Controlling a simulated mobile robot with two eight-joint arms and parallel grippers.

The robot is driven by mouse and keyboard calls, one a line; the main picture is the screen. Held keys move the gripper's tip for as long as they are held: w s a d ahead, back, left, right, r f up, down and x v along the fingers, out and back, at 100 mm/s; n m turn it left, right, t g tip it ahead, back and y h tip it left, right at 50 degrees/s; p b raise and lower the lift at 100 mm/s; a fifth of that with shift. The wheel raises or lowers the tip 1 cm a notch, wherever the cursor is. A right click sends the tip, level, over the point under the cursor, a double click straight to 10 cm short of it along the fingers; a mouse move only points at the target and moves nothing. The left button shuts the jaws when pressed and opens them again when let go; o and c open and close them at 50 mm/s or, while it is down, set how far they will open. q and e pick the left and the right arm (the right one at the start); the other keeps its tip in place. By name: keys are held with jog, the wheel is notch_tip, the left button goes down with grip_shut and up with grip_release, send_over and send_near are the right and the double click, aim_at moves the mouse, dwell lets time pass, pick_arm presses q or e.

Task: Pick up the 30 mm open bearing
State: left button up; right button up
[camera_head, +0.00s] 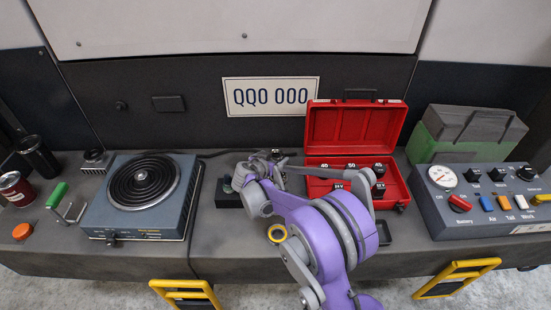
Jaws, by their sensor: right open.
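My right gripper (262,163) is open at the end of my purple arm, over the middle of the bench, just left of the red case. Its fingers are small and partly hidden by my own wrist. A dark block (228,198) with a small roundish part on it lies just left of and below the gripper. I cannot tell for certain which part is the 30 mm open bearing; my arm hides some of the bench. My left gripper is not in view.
The open red case (346,123) holds several dark numbered pieces. A hotplate (143,181) stands left, a control box (484,203) with switches right. A green and grey box (464,134) is behind it. Cans and a green-handled clamp (60,200) are far left. The bench front between hotplate and arm is clear.

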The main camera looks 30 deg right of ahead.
jog(key=shift+w+d+f, duration=0.3)
jog(key=shift+w+d, duration=0.05)
jog(key=shift+d, duration=0.15)
jog(key=shift+r, duration=0.1)
jog(key=c, duration=1.5)
